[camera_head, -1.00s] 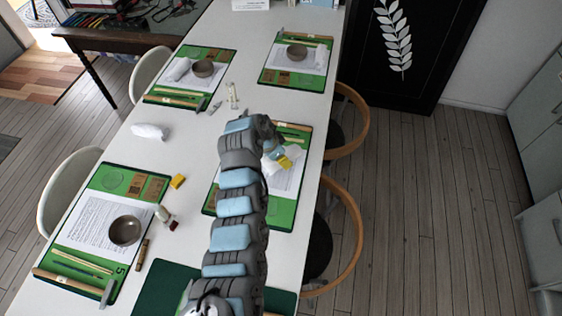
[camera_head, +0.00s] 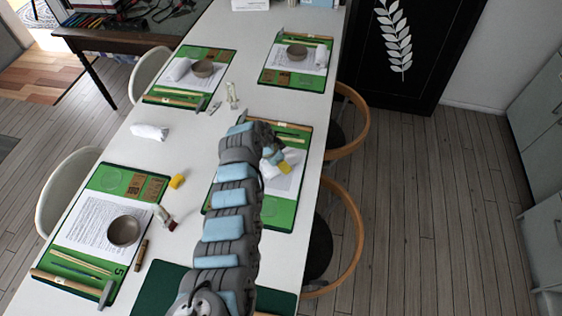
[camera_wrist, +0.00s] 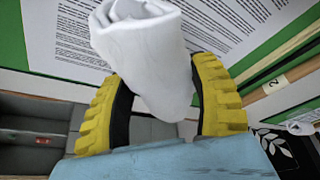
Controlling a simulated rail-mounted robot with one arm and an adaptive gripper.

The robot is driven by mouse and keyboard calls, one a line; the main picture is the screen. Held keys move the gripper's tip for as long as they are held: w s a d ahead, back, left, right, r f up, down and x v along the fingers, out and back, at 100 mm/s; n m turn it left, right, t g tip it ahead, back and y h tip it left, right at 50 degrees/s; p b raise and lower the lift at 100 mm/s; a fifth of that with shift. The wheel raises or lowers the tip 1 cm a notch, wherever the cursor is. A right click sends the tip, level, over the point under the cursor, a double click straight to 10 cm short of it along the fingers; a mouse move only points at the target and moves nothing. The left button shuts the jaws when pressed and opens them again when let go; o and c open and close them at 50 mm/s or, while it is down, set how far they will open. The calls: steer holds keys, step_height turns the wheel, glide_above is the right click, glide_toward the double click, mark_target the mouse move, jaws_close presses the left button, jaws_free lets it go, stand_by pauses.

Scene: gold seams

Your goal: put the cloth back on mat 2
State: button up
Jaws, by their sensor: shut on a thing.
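My gripper (camera_head: 284,167) has yellow fingers and hangs over the right middle green mat (camera_head: 279,213). In the wrist view my gripper (camera_wrist: 165,110) is shut on a rolled white cloth (camera_wrist: 145,50), with a finger on each side of it. The mat's printed white sheet (camera_wrist: 75,25) shows behind the cloth, and a wooden strip marked 2 (camera_wrist: 275,85) lies at the right. In the head view the cloth (camera_head: 268,171) is partly hidden by my gripper and arm. I cannot tell whether the cloth touches the sheet.
Another white cloth (camera_head: 150,131) lies on bare table at the left. A yellow block (camera_head: 177,181) and a small bottle (camera_head: 164,216) stand beside the left near mat (camera_head: 100,178). A clear bottle (camera_head: 232,96) stands mid-table. Chairs (camera_head: 350,232) line the right edge.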

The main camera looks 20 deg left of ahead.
steer(key=shift+f, duration=0.2)
steer(key=o, duration=1.2)
steer(key=shift+r, duration=0.4)
steer(key=shift+p+v, duration=0.7)
steer(key=shift+v, duration=5.1)
steer(key=shift+f, duration=0.1)
